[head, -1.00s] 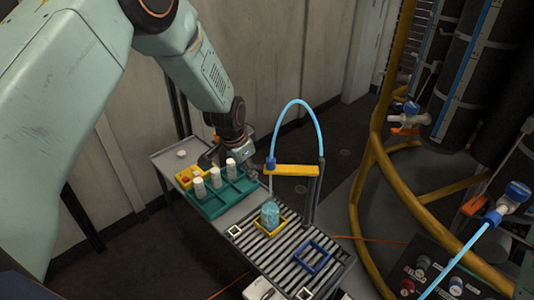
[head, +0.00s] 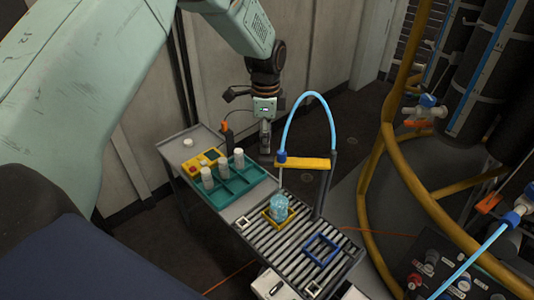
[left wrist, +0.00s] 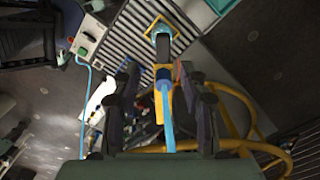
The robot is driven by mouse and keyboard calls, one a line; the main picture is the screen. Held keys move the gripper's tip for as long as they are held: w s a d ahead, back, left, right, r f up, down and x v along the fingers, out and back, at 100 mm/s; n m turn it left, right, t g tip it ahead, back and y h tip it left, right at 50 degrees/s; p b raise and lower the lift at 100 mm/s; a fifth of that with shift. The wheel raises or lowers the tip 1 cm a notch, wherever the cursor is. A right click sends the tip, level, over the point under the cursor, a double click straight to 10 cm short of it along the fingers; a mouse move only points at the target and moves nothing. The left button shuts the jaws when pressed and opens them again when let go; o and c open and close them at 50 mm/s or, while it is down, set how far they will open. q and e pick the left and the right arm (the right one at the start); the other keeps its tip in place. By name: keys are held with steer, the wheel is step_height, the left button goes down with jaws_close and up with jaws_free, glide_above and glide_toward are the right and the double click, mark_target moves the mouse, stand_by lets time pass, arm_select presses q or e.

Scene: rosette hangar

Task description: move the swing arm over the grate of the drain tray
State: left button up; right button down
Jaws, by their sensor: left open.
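The swing arm (head: 310,163) is a yellow bar on a dark upright post, with a light blue hose arching above it and a blue fitting with a thin down-tube at its left end. The drain tray's slatted grate (head: 285,250) lies in front. The down-tube appears above a blue glass beaker in a yellow square frame; exact alignment is unclear. My left gripper (head: 265,150) is open and empty, left of and behind the bar's blue-fitted end. In the left wrist view the fingers (left wrist: 158,72) stand apart, with the blue hose and yellow bar (left wrist: 172,103) showing between them.
A teal rack (head: 232,183) with several white-capped bottles and a yellow box (head: 203,160) stand left of the grate. A blue square frame (head: 321,250) lies on the grate's right. A yellow pipe frame (head: 385,180) curves at the right.

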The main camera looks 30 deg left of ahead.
mark_target(266, 158)
arm_select(q)
steer(key=f, duration=0.6)
steer(key=shift+w+a+f, duration=0.35)
steer(key=shift+d+f, duration=0.1)
steer(key=shift+s+d+r, duration=0.25)
steer(key=shift+s, duration=0.05)
steer(key=shift+w+a+f, duration=0.3)
steer(key=c, duration=0.4)
steer(key=shift+s+d+r, duration=0.15)
steer(key=c, duration=0.5)
jaws_close()
